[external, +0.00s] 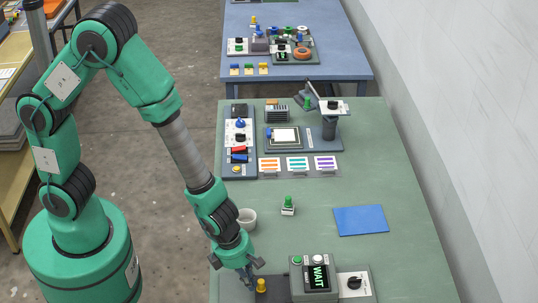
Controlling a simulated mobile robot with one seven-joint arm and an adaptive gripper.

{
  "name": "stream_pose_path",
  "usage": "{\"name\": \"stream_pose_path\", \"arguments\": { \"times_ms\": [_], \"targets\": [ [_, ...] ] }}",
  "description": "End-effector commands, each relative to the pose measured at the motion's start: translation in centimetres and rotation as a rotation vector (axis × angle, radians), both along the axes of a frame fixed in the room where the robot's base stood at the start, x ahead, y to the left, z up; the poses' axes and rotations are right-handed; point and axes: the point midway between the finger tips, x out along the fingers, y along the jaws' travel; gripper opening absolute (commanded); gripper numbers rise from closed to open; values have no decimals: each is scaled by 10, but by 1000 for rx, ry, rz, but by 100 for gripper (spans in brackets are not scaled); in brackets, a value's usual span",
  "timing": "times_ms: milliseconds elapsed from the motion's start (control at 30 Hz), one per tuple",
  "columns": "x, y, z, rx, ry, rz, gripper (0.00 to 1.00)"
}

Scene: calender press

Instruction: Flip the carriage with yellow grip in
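A yellow grip (261,285) stands upright on a dark, flat carriage (272,295) at the bottom of the external view. The carriage lies at the left side of a grey control box (315,295), and the frame edge cuts off its lower part. My gripper (253,274) points down just above and left of the yellow grip. Its fingers look spread, with nothing between them. The grip appears apart from the fingers, but the exact gap is hard to tell.
The control box has a green button, a white button and a display reading WAIT (318,277); a black knob (354,283) is at its right. A white cup (246,218) stands close to my wrist. A green-handled stamp (288,205) and blue sheet (360,220) lie farther back.

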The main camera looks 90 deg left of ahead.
Motion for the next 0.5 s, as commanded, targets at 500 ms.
{"name": "stream_pose_path", "arguments": {
  "times_ms": [500],
  "targets": [
    [-11, 0, -1, 0, 0, -1, 0]
  ]
}}
